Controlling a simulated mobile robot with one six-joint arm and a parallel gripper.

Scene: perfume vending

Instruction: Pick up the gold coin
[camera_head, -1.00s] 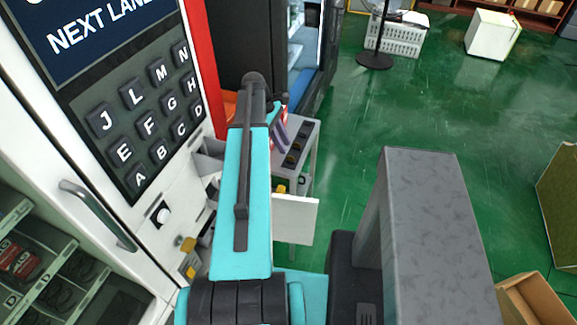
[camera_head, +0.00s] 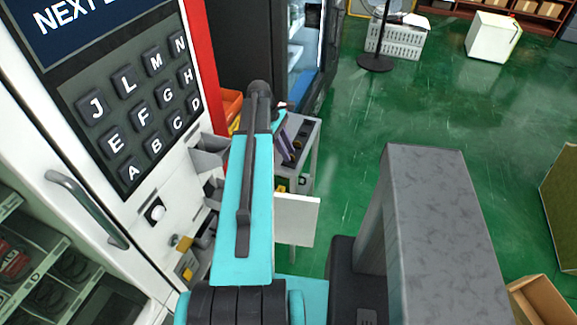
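I cannot make out a gold coin for certain. A small yellow spot (camera_head: 281,187) shows on the grey trolley (camera_head: 306,165) just right of my arm, too small to identify. My gripper is not visible; my teal arm rises in the middle of the view and hides what lies behind its elbow. A bit of teal shows just right of the elbow, above the trolley, but no fingers can be seen.
The white vending machine (camera_head: 178,185) with a letter keypad (camera_head: 140,120) stands close on the left. A dark cabinet (camera_head: 250,45) stands behind the trolley. Purple items (camera_head: 287,142) are on the trolley's top. Green floor (camera_head: 440,110) is open to the right.

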